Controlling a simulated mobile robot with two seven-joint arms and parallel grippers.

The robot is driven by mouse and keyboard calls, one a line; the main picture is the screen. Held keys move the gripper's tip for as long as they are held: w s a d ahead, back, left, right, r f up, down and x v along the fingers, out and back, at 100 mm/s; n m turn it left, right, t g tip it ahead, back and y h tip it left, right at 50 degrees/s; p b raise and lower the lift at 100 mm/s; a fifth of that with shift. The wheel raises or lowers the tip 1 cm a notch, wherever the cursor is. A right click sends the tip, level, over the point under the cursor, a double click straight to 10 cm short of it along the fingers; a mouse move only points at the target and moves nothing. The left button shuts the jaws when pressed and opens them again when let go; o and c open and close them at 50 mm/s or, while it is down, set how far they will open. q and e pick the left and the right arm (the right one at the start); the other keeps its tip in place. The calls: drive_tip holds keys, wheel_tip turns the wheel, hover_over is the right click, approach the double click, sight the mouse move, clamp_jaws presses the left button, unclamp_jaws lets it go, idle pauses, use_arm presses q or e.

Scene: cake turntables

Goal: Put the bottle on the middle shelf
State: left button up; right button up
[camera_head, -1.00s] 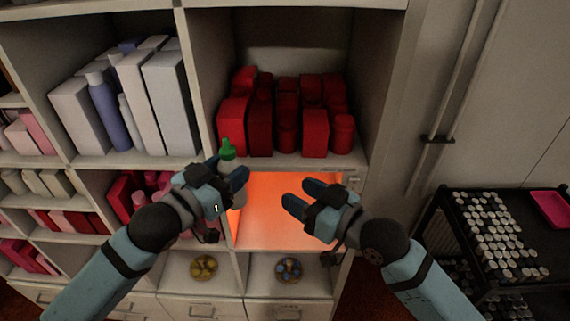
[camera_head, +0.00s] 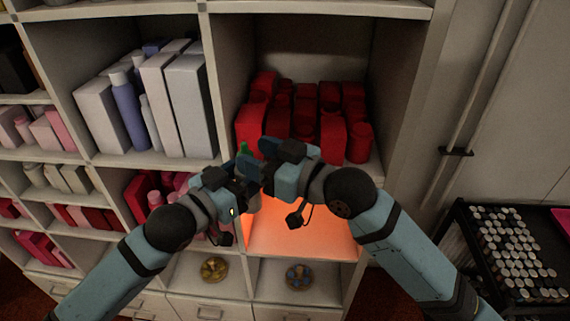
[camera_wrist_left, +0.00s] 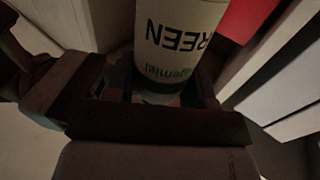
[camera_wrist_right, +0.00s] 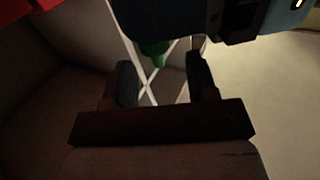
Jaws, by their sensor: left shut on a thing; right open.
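The bottle is white with dark lettering in the left wrist view (camera_wrist_left: 180,28) and has a green cap (camera_head: 243,148). My left gripper (camera_head: 246,172) is shut on it, in front of the shelving. In the left wrist view the fingers (camera_wrist_left: 163,84) clasp it at the sides. My right gripper (camera_head: 256,158) is open, close beside the left one near the cap. In the right wrist view the green cap (camera_wrist_right: 155,52) shows just beyond its open fingers (camera_wrist_right: 163,80). Behind the grippers is an orange-lit, empty-looking compartment (camera_head: 305,238); the arms hide part of it.
Red boxes and bottles (camera_head: 332,135) fill the compartment above the lit one. White boxes (camera_head: 185,105) and a purple bottle (camera_head: 128,110) stand to its left. A black rack (camera_head: 500,260) stands at right.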

sight(247, 151)
drive_tip(key=shift+x, duration=1.85)
clamp_jaws()
use_arm(q)
drive_tip(key=o, duration=1.1)
drive_tip(key=shift+c, duration=0.2)
